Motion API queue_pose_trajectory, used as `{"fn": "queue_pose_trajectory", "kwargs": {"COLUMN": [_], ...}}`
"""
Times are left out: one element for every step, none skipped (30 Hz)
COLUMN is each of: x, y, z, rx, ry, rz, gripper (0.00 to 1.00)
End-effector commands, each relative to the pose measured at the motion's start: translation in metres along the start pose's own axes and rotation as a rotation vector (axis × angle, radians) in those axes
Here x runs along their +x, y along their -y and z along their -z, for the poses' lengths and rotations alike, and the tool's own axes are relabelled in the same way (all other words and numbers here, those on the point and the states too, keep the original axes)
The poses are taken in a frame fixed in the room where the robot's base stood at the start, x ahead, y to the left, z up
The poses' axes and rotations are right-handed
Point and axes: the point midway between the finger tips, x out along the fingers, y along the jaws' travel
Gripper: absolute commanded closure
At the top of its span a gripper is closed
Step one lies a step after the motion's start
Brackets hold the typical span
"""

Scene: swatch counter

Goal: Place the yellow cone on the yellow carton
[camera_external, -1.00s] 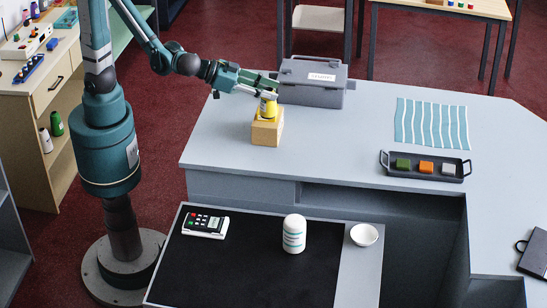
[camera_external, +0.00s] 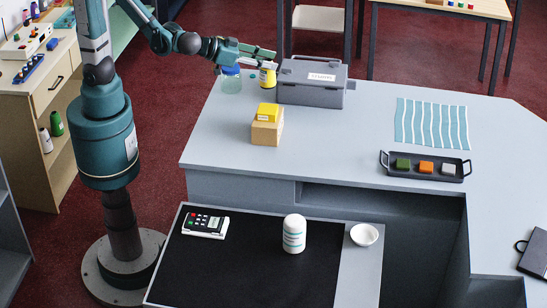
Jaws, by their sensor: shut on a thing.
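My gripper (camera_external: 269,62) is shut on a yellow, roughly cup-shaped piece with a pale band (camera_external: 267,76), which I take as the yellow cone. Its top is partly hidden by the fingers. It is at the back of the counter, just left of the grey toolbox; I cannot tell whether it touches the counter. The yellow carton (camera_external: 268,111) is a small yellow box on top of a tan block (camera_external: 266,132), nearer the camera. Nothing rests on the carton, and the cone is apart from it.
A clear jar with a blue lid (camera_external: 231,83) stands left of the cone, close to my gripper. The grey toolbox (camera_external: 313,85) is close on the right. A black tray with colored blocks (camera_external: 426,168) and a striped cloth (camera_external: 432,124) lie further right. The counter's middle is clear.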

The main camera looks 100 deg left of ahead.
Motion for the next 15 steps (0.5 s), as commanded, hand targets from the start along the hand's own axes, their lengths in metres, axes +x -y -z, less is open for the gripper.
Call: {"fn": "queue_pose_trajectory", "kwargs": {"x": [0.001, 0.001, 0.002, 0.003, 0.004, 0.006, 0.007, 0.008, 0.01, 0.011, 0.013, 0.014, 0.015, 0.017, 0.018], "y": [0.0, 0.0, -0.001, -0.001, -0.001, -0.001, -0.001, -0.001, -0.001, -0.001, -0.001, -0.001, -0.001, -0.001, -0.001], "z": [-0.002, -0.003, -0.005, -0.007, -0.009, -0.013, -0.015, -0.018, -0.023, -0.026, -0.029, -0.033, -0.036, -0.039, -0.043], "rx": [0.0, 0.0, 0.0, 0.0, 0.0, 0.0, 0.0, 0.0, 0.0, 0.0, 0.0, 0.0, 0.0, 0.0, 0.0], "ry": [0.0, 0.0, 0.0, 0.0, 0.0, 0.0, 0.0, 0.0, 0.0, 0.0, 0.0, 0.0, 0.0, 0.0, 0.0], "rz": [0.0, 0.0, 0.0, 0.0, 0.0, 0.0, 0.0, 0.0, 0.0, 0.0, 0.0, 0.0, 0.0, 0.0, 0.0], "gripper": [0.93, 0.93, 0.93, 0.93, 0.93, 0.93, 0.93, 0.93, 0.93, 0.93, 0.93, 0.93, 0.93, 0.93, 0.93]}}
